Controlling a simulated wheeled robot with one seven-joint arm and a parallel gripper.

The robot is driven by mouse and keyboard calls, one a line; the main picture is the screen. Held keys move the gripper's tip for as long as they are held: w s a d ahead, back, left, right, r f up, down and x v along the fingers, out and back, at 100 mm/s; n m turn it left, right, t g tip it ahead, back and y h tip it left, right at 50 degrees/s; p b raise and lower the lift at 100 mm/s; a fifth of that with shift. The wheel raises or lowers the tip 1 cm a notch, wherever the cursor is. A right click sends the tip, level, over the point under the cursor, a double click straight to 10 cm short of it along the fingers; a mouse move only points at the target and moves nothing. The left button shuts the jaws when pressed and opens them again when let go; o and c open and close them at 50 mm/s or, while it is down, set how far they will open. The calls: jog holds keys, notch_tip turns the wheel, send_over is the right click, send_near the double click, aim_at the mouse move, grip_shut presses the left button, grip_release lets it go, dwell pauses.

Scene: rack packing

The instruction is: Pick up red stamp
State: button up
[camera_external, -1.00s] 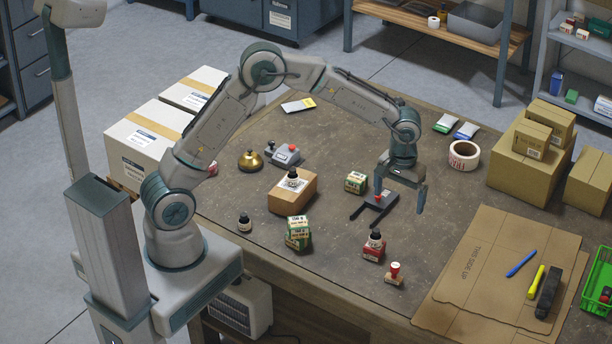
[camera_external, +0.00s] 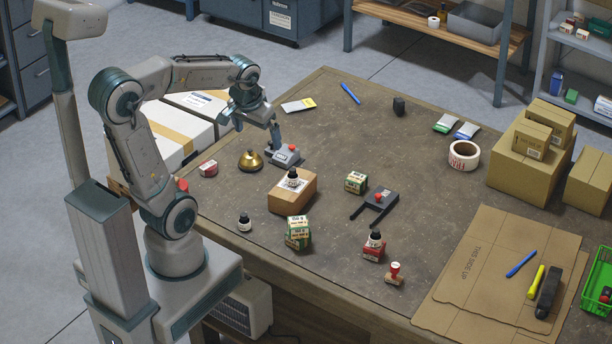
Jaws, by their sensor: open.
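My gripper (camera_external: 257,126) is open and looks empty. It hangs at the back left of the table, near a grey device with a red button (camera_external: 285,155), far from the red stamp. I cannot tell whether a finger touches that device. Part of the gripper is hidden by its own wrist.
A brass bell (camera_external: 251,161) stands left. Flat cardboard (camera_external: 480,262) lies at right. The back middle of the table is mostly clear.

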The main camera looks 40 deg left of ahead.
jog(key=s+a+f, duration=0.1)
jog(key=s+a, duration=0.3)
jog(key=s, duration=0.2)
jog(key=shift+f+t, duration=0.4)
jog(key=shift+a, duration=0.1)
jog(key=c, duration=1.1)
